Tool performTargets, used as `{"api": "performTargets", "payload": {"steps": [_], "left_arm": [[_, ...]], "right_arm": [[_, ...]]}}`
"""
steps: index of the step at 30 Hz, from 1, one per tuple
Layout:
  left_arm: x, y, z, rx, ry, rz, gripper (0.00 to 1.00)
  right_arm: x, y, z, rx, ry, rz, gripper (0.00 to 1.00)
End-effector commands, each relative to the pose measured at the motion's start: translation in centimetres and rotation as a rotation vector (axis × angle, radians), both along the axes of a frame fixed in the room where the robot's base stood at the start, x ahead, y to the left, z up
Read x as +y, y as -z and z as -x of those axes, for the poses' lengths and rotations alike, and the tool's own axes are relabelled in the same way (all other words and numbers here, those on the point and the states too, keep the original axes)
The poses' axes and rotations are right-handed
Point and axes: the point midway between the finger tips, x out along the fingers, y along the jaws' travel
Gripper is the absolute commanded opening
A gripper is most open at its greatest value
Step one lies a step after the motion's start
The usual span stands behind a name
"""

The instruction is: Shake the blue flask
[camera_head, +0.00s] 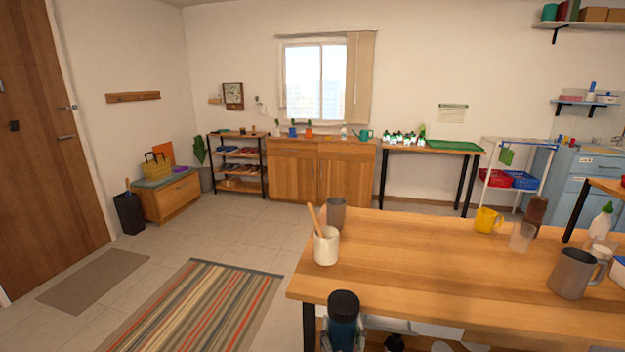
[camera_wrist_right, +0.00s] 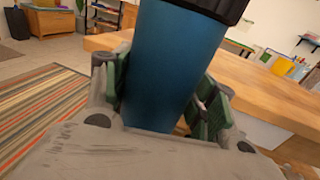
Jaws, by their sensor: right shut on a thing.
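The blue flask (camera_head: 343,332) with a black lid stands upright, as far as I can see, at the bottom of the head view, in front of the table's near left edge. My right gripper (camera_wrist_right: 160,92) is shut on it, with green finger pads on both sides of its body. In the right wrist view the flask (camera_wrist_right: 172,62) fills the middle and its black lid is cut off by the top edge. Its base is hidden. My left gripper is not in view.
The wooden table (camera_head: 420,285) lies just beyond the flask. On it are a cream pot (camera_head: 326,247) with wooden utensils, a grey cup (camera_head: 336,214), a yellow mug (camera_head: 487,220) and a grey mug (camera_head: 571,274). Floor with a striped rug (camera_head: 195,308) is open to the left.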

Motion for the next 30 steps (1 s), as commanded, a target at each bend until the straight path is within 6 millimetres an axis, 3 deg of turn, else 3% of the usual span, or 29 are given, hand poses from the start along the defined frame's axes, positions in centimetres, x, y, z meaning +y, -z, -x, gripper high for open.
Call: {"api": "performTargets", "payload": {"steps": [4, 9, 13, 17, 19, 23, 27, 30], "left_arm": [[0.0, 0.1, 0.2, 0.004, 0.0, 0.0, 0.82], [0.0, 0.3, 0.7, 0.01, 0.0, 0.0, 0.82], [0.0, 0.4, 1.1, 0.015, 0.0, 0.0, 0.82], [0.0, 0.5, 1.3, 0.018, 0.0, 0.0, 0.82], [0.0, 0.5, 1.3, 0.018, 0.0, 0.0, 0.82], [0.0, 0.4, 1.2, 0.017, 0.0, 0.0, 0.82], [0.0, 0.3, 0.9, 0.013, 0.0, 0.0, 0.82], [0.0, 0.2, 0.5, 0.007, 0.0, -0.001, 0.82]], "right_arm": [[0.1, -1.6, -0.1, -0.01, 0.0, -0.008, 0.34], [0.0, -6.7, -0.1, -0.01, -0.001, -0.008, 0.34], [0.0, -6.1, -0.1, -0.005, 0.001, -0.001, 0.34], [-0.1, -1.5, -0.1, 0.0, 0.002, 0.005, 0.34], [0.0, -0.4, -0.1, -0.005, 0.0, 0.0, 0.34], [0.1, -0.9, -0.1, -0.009, 0.0, -0.006, 0.34], [0.0, -5.6, 0.0, -0.013, -0.001, -0.011, 0.34], [0.0, -6.7, 0.0, -0.008, -0.001, -0.004, 0.34]]}}
